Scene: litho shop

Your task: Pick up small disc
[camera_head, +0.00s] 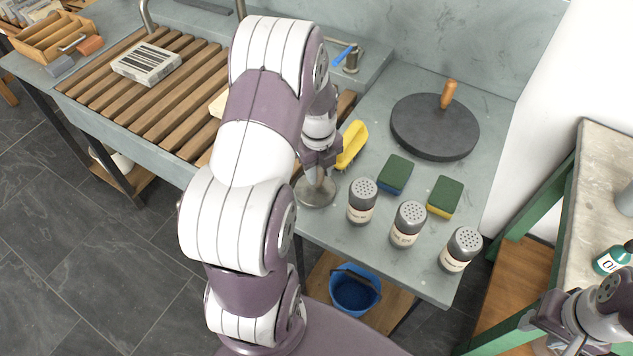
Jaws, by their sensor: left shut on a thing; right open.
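The small disc (316,193) is a flat grey metal plate at the left front edge of the grey-green counter. My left arm crosses the middle of the camera_head view. Its gripper (319,170) is above the disc, shut on its upright part. The arm hides some of the area left of the disc. I cannot tell if the disc touches the counter. My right gripper (572,338) is at the lower right, partly cut off by the frame edge. It is open and away from the disc.
Several grey-lidded shakers (362,201) stand right of the disc. A yellow brush (352,144) and two green-topped sponges (395,174) lie behind them. A large dark disc (434,130) with a wooden handle lies further back. A wooden slatted rack (160,85) is left; a blue bucket (353,290) is below.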

